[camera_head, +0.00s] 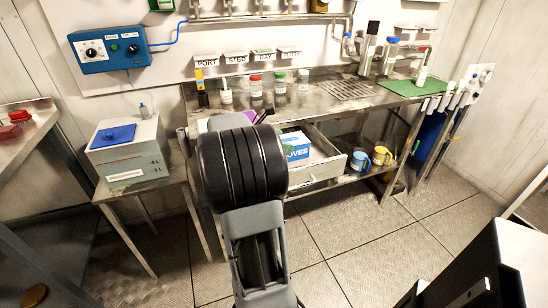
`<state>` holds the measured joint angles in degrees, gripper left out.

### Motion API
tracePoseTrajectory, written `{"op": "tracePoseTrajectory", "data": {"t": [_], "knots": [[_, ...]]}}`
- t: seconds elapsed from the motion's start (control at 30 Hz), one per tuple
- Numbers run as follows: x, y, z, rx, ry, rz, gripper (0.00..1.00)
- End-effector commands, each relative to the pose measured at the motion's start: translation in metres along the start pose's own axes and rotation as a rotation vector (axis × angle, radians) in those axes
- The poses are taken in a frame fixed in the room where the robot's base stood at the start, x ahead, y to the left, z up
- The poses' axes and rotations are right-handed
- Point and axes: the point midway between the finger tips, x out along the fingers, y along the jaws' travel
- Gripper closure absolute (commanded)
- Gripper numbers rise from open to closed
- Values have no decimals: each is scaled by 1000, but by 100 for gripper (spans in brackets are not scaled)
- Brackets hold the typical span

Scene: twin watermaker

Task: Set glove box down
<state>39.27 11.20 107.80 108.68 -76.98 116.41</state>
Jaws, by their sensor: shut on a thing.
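The glove box (297,147) is blue and white with "GLOVES" lettering. It shows just right of my arm's thick black joint, at the open drawer (325,170) under the steel bench. Its left part is hidden behind my arm. My gripper (265,117) is mostly hidden behind the same joint; only a small dark part shows above it. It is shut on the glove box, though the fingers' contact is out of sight. I cannot tell whether the box touches the drawer's floor.
The steel bench (325,97) holds several jars and bottles, a drying rack and a green mat (408,88). A blue mug (359,161) and a yellow mug (381,155) stand on its lower shelf. A grey tank (128,150) stands on a left side table. Open floor lies right of my arm.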

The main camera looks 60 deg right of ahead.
Motion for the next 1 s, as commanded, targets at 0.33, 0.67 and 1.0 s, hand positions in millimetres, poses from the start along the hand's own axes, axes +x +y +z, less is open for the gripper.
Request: {"op": "tracePoseTrajectory", "data": {"t": [0.33,0.67,1.0], "knots": [[14,35,-42,-3,-1,0,54],[20,43,-58,-4,0,-1,54],[29,42,-79,0,0,1,54]]}}
